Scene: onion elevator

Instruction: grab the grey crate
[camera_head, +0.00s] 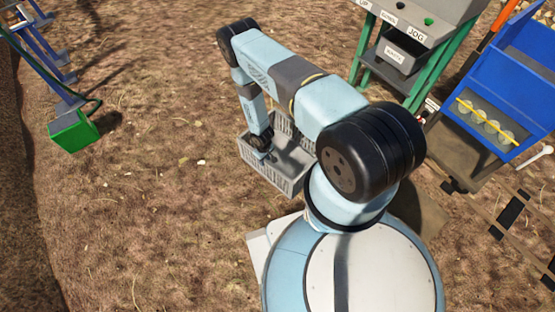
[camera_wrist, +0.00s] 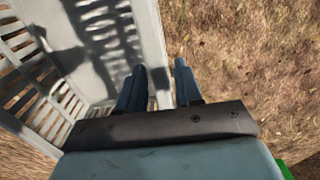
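The grey crate (camera_head: 283,181) stands on the ground in front of my base, empty as far as I see. It has slotted walls, and my arm hides part of it in the head view. My gripper (camera_head: 262,153) points down at the crate's left side. In the wrist view the crate's wall (camera_wrist: 152,35) runs between the two fingers of my gripper (camera_wrist: 160,72). One finger is on the inner side and one over the outside ground. The fingers are apart, with a gap showing beside the wall.
A green-legged stand with labelled controls (camera_head: 412,38) and a blue bin (camera_head: 505,85) stand at the right. Bare brown ground lies open left of the crate.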

